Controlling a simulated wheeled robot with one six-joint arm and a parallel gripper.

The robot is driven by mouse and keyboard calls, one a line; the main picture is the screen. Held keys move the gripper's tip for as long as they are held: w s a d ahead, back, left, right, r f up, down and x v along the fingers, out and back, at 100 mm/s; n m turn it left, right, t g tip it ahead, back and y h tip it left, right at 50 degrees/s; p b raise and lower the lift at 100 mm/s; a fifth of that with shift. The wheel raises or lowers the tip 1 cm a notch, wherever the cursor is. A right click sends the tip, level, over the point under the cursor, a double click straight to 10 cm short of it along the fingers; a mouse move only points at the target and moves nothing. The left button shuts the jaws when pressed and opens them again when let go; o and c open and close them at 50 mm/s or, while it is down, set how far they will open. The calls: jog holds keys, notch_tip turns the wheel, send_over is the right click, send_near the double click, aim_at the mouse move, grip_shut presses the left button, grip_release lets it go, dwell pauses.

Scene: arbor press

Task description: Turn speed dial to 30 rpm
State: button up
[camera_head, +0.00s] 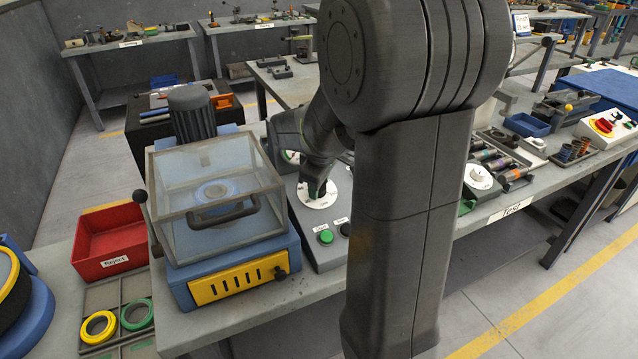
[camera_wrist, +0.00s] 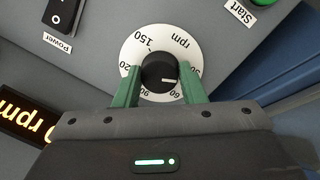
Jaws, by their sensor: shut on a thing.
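The speed dial (camera_wrist: 160,72) is a black knob on a white round scale plate (camera_wrist: 137,50), seen in the wrist view. The scale reads 150, 120, 90 and 60; the mark to the right is partly covered by a finger. A short white line on the knob lies toward the lower right, near the 60 side; its exact reading is unclear. My gripper (camera_wrist: 160,68) has its green fingers on both sides of the knob, shut on it. In the head view my gripper (camera_head: 318,188) is over the white plate (camera_head: 327,200) on the sloped grey panel, and the knob is hidden.
An orange display (camera_wrist: 25,122) ending in "0 rpm" is partly cut off. A Power switch (camera_wrist: 62,14) and green Start button (camera_head: 326,236) are near the dial. A clear-covered machine (camera_head: 215,200) stands left of the panel. A red Reject bin (camera_head: 108,240) is further left.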

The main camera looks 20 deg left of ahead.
jog(key=shift+n, duration=0.5)
jog(key=o, duration=1)
jog(key=v, duration=1.3)
jog(key=shift+s+r, duration=0.2)
jog(key=shift+r, duration=0.15)
jog(key=shift+d, duration=0.1)
jog(key=x, duration=1.4)
jog(key=shift+r, duration=0.1)
jog(key=shift+r, duration=0.1)
